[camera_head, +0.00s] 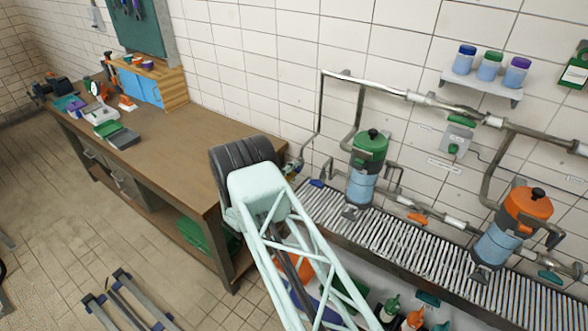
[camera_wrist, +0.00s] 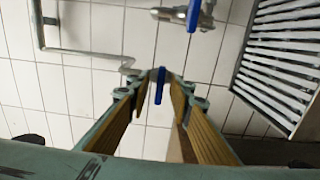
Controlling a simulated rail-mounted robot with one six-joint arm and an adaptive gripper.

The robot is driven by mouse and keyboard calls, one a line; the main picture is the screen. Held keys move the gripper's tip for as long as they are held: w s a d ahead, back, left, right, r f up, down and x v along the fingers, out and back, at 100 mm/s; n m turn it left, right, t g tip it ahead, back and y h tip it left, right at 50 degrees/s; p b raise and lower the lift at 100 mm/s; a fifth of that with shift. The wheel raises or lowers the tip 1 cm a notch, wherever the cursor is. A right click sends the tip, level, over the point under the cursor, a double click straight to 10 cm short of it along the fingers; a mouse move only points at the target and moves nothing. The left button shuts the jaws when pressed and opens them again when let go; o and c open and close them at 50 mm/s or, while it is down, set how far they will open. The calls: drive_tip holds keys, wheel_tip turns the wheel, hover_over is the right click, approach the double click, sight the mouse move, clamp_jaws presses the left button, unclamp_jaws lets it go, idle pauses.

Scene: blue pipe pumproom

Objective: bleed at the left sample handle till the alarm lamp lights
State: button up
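In the wrist view a blue handle (camera_wrist: 159,86) stands between the fingertips of my gripper (camera_wrist: 161,80). Gaps show beside the handle, and I cannot tell whether either finger touches it. A second blue handle (camera_wrist: 194,14) sits on a pipe fitting above. In the head view my wrist hides most of the gripper, by the bench's right end. A blue handle (camera_head: 317,183) shows just right of it, near the left green-topped vessel (camera_head: 367,165). A wall box with green parts (camera_head: 457,138) hangs right of that vessel; I cannot tell whether it is the alarm lamp.
A slatted grating (camera_head: 400,246) runs under the green-topped vessel and an orange-topped vessel (camera_head: 512,228). Metal pipes (camera_head: 395,92) cross the wall. A shelf (camera_head: 482,86) holds jars. A wooden workbench (camera_head: 165,130) stands left; bottles (camera_head: 414,318) stand below the grating.

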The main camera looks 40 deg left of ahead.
drive_tip(key=shift+w, duration=0.4)
drive_tip(key=shift+c, duration=0.2)
clamp_jaws()
